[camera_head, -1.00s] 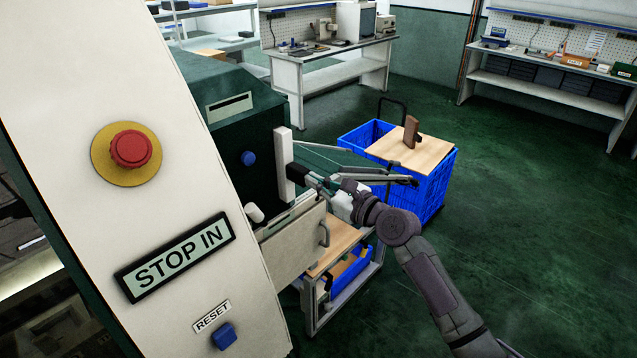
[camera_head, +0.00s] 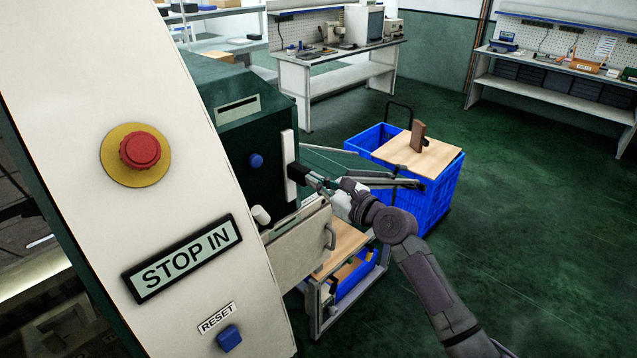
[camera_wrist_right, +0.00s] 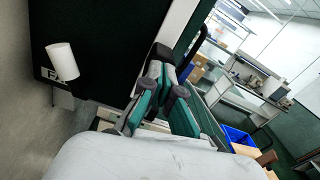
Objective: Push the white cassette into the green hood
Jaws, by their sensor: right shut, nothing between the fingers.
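The green hood (camera_head: 268,121) is a dark box behind the cream machine panel. The white cassette (camera_head: 289,165) shows as an upright white plate at the hood's right side, with a black block (camera_head: 299,174) on its outer face. The rest of the cassette is hidden. My right gripper (camera_head: 312,180) is shut, its tips at the black block; touching looks likely, but I cannot be sure. In the right wrist view, the closed fingers (camera_wrist_right: 160,68) point at the black block in front of the white plate (camera_wrist_right: 178,22). My left gripper is out of view.
A cream flap with a handle (camera_head: 331,237) lies just below the gripper. A white knob (camera_head: 261,215) sticks out beside it. A blue crate trolley (camera_head: 433,205) with a wooden board stands behind my right arm. Green floor at right is clear.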

